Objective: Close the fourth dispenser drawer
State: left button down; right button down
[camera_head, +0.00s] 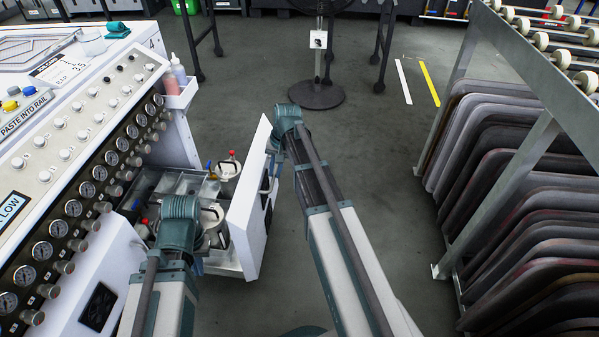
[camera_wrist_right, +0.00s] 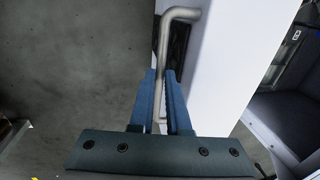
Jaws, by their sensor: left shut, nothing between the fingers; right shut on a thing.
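One dispenser drawer is pulled out from the white machine; its tall white front (camera_head: 248,205) stands away from the cabinet. Canisters with coloured tops (camera_head: 229,172) and grey bins (camera_head: 190,185) sit inside it. A bent metal handle (camera_wrist_right: 180,13) is on the outer face of the front. My right gripper (camera_wrist_right: 160,105) is shut on this handle, its blue fingers on either side of the bar. In the head view the right wrist is beside the front's outer face. My left gripper (camera_head: 179,212) is over the near part of the drawer by the cabinet; its fingertips are mostly hidden.
The machine's sloped console (camera_head: 75,120) carries gauges and knobs at left. Small bottles (camera_head: 172,82) stand in a side holder. A rack of dark panels (camera_head: 530,200) stands at right. The floor (camera_head: 385,180) between is clear, with a round stand base (camera_head: 316,95) farther back.

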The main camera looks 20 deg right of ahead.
jog(key=w+a, duration=0.8)
jog(key=a, duration=0.5)
jog(key=w+a, duration=0.8)
jog(key=a, duration=0.6)
jog(key=shift+w, duration=0.3)
jog(key=c, duration=0.9)
grip_release()
jog(key=r+p, duration=0.4)
jog(key=s+d+r+p, duration=0.1)
jog(key=r+p, duration=0.4)
jog(key=d+r+p, duration=0.1)
jog(key=r+p, duration=0.3)
jog(key=shift+s+d+r, duration=0.15)
jog(key=shift+s+r, duration=0.05)
jog(key=shift+r, duration=0.1)
